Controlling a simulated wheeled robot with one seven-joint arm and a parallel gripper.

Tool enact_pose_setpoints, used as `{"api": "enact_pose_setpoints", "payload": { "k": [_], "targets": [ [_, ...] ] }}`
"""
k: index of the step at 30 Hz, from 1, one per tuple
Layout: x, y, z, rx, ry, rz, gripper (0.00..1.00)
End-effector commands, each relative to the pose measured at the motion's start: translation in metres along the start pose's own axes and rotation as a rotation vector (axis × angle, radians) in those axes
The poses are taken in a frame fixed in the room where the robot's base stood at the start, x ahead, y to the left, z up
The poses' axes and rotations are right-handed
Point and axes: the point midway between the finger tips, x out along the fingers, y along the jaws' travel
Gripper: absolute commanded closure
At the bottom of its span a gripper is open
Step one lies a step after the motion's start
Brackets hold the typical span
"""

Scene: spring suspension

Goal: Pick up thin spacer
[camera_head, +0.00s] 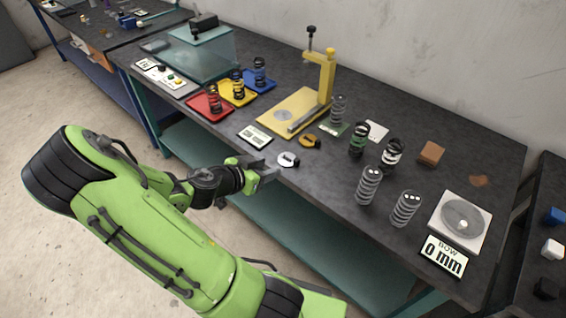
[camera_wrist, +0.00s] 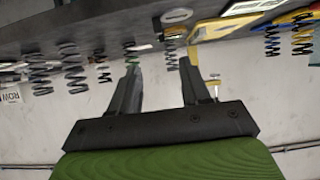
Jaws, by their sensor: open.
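Two small spacer-like rings lie on the dark bench near its front edge: a white one (camera_head: 288,160) and a brass-coloured one (camera_head: 310,141) just behind it. I cannot tell from the frames which is the thin spacer. My gripper (camera_head: 270,174) is at the bench's front edge, a little left of and in front of the white ring, apart from it. In the wrist view my gripper (camera_wrist: 159,66) has its two fingers spread with nothing between them. A pale ring (camera_wrist: 177,16) shows there beyond the fingertips, in a picture that is upside down.
A yellow press (camera_head: 325,80) stands behind the rings. Several springs, including a grey one (camera_head: 369,185), stand to the right. A display card (camera_head: 254,135) lies left of the rings. Red (camera_head: 202,112), yellow and blue trays hold springs. A round scale (camera_head: 462,217) sits at the right end.

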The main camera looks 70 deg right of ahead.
Motion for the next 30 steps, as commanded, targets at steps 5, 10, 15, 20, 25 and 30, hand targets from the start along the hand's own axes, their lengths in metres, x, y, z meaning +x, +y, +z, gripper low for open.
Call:
{"api": "enact_pose_setpoints", "payload": {
  "k": [5, 10, 15, 20, 25, 30],
  "targets": [
    [0.048, 0.003, 0.001, 0.001, 0.001, 0.009, 0.53],
    [0.08, 0.002, 0.001, 0.0, -0.001, 0.005, 0.53],
    [0.102, 0.003, 0.002, -0.001, 0.0, 0.006, 0.53],
    [0.131, 0.003, 0.004, 0.0, -0.001, 0.004, 0.53],
    [0.138, 0.002, 0.004, -0.002, -0.002, 0.001, 0.53],
    [0.138, 0.002, 0.004, -0.002, -0.002, 0.001, 0.62]
  ]
}}
